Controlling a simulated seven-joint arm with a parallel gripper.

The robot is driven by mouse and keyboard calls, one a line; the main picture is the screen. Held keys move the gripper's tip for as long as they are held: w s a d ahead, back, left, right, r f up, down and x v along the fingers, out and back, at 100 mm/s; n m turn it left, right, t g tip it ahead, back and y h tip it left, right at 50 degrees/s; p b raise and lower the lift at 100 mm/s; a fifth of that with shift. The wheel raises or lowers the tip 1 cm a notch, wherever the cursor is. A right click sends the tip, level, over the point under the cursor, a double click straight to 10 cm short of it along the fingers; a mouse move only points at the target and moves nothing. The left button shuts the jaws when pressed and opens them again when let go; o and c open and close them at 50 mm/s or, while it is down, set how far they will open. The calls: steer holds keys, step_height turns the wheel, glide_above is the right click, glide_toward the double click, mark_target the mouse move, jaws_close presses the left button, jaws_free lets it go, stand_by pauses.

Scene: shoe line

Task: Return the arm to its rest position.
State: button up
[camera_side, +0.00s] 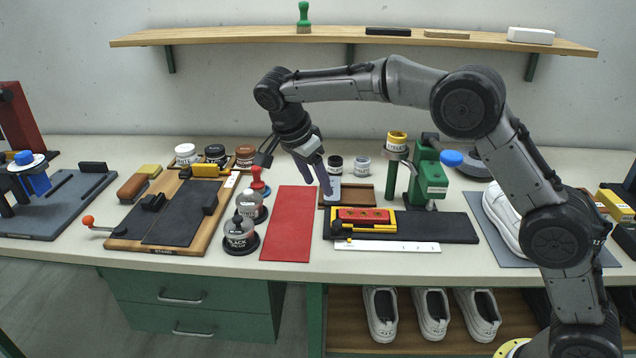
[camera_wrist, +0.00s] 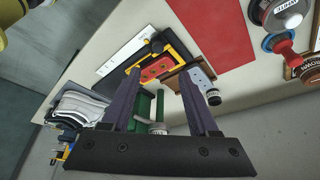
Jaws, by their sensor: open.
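My gripper (camera_side: 318,182) hangs from my bent arm above the middle of the bench, pointing down, just left of the small brown wooden tray (camera_side: 362,194). Its two fingers are spread apart, and nothing shows held between them. In the wrist view the gripper (camera_wrist: 160,84) also has a wide gap between its fingertips. A black-capped white bottle (camera_side: 335,165) is close behind the fingers in the side view, partly covered by them. It also shows in the wrist view (camera_wrist: 201,80), near the right fingertip. I cannot tell whether finger and bottle touch.
A red mat (camera_side: 289,225) lies left of my gripper. A yellow-framed red block (camera_side: 362,216) sits on a black board to the front right. A green press (camera_side: 429,178) stands at right, beside white shoes (camera_side: 502,217). A shelf (camera_side: 230,36) runs above.

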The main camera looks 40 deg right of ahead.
steer(key=s+d+r+m+t, duration=0.15)
steer(key=s+d+r, duration=0.3)
steer(key=r, duration=0.55)
steer(key=s+d+r+n+t+y, duration=0.25)
steer(key=s+r, duration=0.25)
steer(key=s, duration=0.7)
steer(key=s+f+n, duration=0.4)
steer(key=s+n, duration=0.2)
steer(key=s, duration=0.7)
steer(key=s+a+f+n+t+y, duration=0.1)
steer(key=s+f+n, duration=0.3)
steer(key=f+n, duration=0.4)
steer(key=shift+s+a+n+t+y, duration=0.25)
steer(key=shift+s+n+y, duration=0.2)
steer(key=shift+n, duration=1.05)
